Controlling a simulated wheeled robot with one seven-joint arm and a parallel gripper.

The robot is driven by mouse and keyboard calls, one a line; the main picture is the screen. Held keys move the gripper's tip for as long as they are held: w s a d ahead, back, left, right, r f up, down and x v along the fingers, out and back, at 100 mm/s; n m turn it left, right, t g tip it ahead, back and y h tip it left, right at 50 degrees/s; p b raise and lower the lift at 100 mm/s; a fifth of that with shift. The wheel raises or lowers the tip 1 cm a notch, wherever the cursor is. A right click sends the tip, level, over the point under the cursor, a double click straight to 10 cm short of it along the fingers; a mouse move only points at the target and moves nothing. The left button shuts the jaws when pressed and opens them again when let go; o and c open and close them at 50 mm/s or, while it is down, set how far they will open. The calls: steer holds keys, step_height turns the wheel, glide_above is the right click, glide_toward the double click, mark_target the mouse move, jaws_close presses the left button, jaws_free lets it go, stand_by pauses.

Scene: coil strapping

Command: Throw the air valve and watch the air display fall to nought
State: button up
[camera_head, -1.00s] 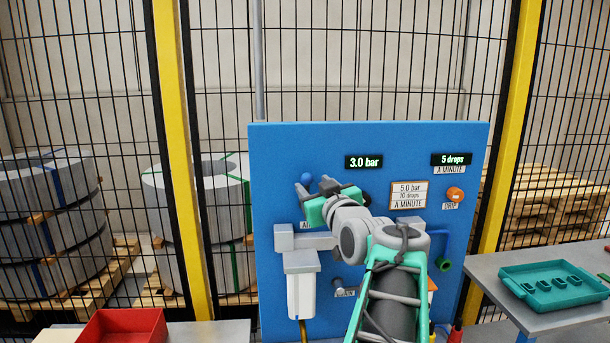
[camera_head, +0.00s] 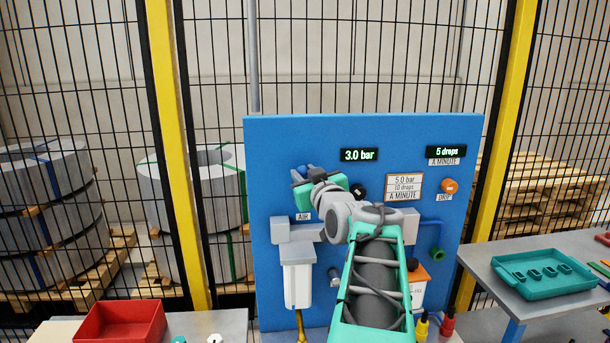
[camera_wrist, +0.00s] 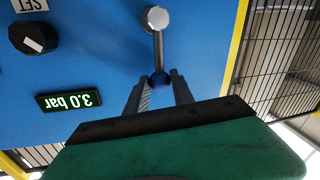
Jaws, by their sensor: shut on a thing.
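A drops display (camera_head: 446,151) reads 5 drops. A black knob (camera_wrist: 33,37) marked SET and an orange DRIP button (camera_head: 450,186) are on the panel. A white filter bowl (camera_head: 297,285) hangs below. A red tray (camera_head: 121,322) and a green tray (camera_head: 545,283) flank the panel.

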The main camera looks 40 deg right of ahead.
jaws_close()
stand_by(0.8)
